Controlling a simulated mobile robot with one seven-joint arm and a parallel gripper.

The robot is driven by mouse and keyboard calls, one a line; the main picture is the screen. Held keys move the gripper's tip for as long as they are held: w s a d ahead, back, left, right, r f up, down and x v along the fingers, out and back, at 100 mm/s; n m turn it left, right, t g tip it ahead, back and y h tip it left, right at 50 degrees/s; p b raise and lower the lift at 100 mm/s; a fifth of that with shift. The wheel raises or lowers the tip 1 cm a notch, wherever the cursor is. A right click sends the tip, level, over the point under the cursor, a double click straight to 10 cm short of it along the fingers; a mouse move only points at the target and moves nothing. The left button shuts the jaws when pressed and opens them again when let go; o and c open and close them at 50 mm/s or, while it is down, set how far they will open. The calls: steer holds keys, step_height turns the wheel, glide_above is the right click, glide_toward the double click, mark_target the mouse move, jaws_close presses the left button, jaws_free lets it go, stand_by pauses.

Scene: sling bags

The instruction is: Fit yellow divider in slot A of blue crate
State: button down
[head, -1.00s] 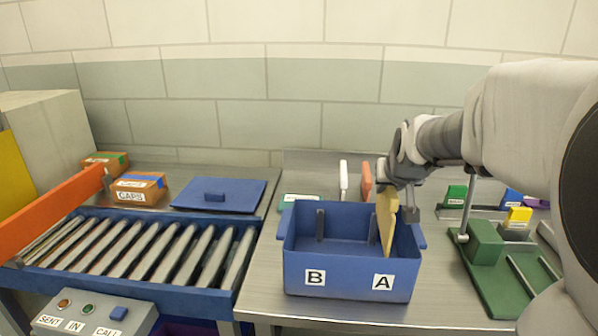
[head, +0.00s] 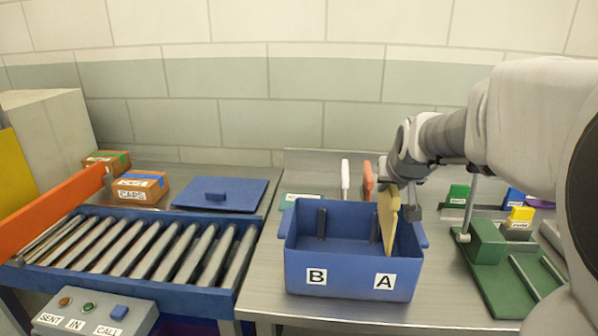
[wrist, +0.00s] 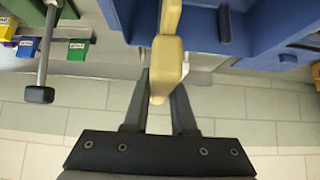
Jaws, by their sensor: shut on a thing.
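The yellow divider (head: 388,222) is a flat upright panel held by my gripper (head: 396,188). It hangs partly inside the blue crate (head: 345,276), on the side of the label A. A dark slot rail shows beside it at the back wall; I cannot tell whether the divider's edge is in the slot. In the wrist view the divider (wrist: 167,65) lies between the two fingers of my gripper (wrist: 158,90), with the crate (wrist: 260,25) around its far part. The other half of the crate, by label B, is empty.
White (head: 345,178) and red (head: 368,180) upright pieces stand behind the crate. A green fixture (head: 500,260) is at the right. A blue lid (head: 220,193) lies at the left, behind the roller conveyor (head: 150,250). An orange bar (head: 50,212) crosses the conveyor's left end.

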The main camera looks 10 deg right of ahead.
mark_target(383, 229)
steer(key=shift+f, duration=0.15)
steer(key=shift+f+b, duration=0.35)
steer(key=shift+b, duration=0.1)
steer(key=shift+f+b, duration=4.4)
steer(key=shift+f, duration=0.7)
steer(key=c, duration=0.6)
jaws_free()
steer(key=shift+r, duration=0.1)
steer(key=shift+c, duration=0.2)
